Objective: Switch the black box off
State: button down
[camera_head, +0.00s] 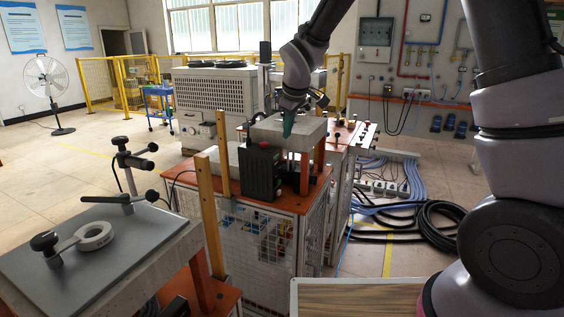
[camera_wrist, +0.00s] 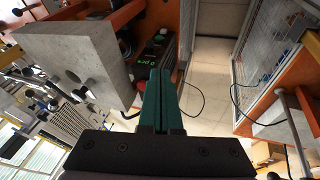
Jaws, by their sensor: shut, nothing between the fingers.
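The black box (camera_head: 262,174) stands upright on the orange-topped bench, at the front of a grey block. A small red part (camera_head: 264,144) shows on its top. In the wrist view the black box (camera_wrist: 148,62) lies just beyond my fingertips, with a lit green display. My gripper (camera_head: 287,126) is shut and empty, above and slightly right of the box in the head view. In the wrist view my gripper (camera_wrist: 160,74) has its green fingers together and hides part of the box. I cannot tell whether the fingertips touch it. No switch position is readable.
The grey block (camera_head: 288,132) sits close beside my gripper, and it fills the left of the wrist view (camera_wrist: 75,58). A yellow post (camera_head: 209,212) stands left of the bench. Black hoses (camera_head: 432,228) lie on the floor at right. A grey table (camera_head: 90,262) is at front left.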

jog(key=shift+w+a+f+n, duration=0.1)
jog(key=shift+a+f+n, duration=0.4)
jog(key=shift+a+f, duration=0.55)
send_near(281, 167)
notch_tip(281, 167, down, 4)
jog(key=a, duration=0.2)
jog(key=shift+w+d+f, duration=0.25)
jog(key=shift+w+f, duration=0.15)
jog(key=shift+w, duration=0.1)
jog(key=shift+w+d+f, duration=0.25)
jog(key=shift+w+f, duration=0.15)
jog(key=shift+w, duration=0.15)
